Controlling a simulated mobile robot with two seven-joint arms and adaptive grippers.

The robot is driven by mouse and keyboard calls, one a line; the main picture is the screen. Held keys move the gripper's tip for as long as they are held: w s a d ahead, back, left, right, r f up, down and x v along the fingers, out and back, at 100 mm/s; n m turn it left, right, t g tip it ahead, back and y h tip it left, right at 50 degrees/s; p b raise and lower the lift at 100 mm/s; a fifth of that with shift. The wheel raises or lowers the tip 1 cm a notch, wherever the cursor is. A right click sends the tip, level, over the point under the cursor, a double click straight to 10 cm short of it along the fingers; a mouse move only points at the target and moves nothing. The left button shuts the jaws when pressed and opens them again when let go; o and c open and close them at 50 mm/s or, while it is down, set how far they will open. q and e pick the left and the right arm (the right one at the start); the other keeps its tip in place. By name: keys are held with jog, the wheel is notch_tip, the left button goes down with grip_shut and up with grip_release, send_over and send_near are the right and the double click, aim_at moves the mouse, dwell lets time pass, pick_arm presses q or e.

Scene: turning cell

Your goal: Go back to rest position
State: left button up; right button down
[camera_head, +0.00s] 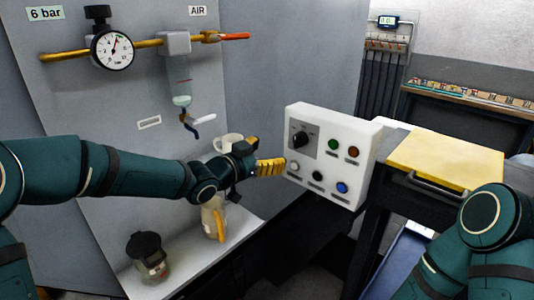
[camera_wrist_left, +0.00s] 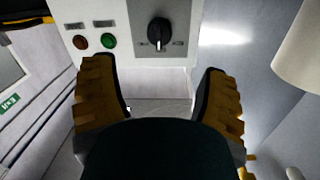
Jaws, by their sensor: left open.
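My left gripper (camera_head: 270,167) is in the middle of the head view, pointing right, with its yellow fingers just left of the white control box (camera_head: 362,172). I cannot tell whether it touches the box. In the left wrist view my left gripper (camera_wrist_left: 158,85) has its two fingers wide apart with nothing between them. The box's black knob (camera_wrist_left: 158,31) shows beyond the fingertips; the knob also shows in the head view (camera_head: 300,139). My right arm is at the lower right of the head view; its gripper is out of view.
A jug with a yellow handle (camera_head: 219,222) stands below my left gripper, and a dark-lidded jar (camera_head: 147,257) stands on the ledge. A gauge (camera_head: 113,49) and filter bowl (camera_head: 180,80) are on the wall panel. A yellow-topped cart (camera_head: 445,160) stands right.

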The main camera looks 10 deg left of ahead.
pick_arm(q)
jog(key=s+f+n+g+y, duration=0.2)
jog(key=s+f+n, duration=0.1)
jog(key=f, duration=0.9)
jog(key=s+f+n+g+y, duration=0.2)
jog(key=s+f+n, duration=0.15)
jog(key=f, duration=0.85)
jog(key=s+a+f+n+g+y, duration=0.2)
jog(key=s+f+n+g, duration=0.3)
jog(key=s+f, duration=1.3)
jog(key=s+g, duration=0.2)
jog(key=s, duration=0.2)
jog(key=shift+s+a+g+y, duration=0.15)
jog(key=shift+a+g+y, duration=0.05)
jog(key=shift+g+y, duration=0.2)
jog(key=shift+f, duration=0.1)
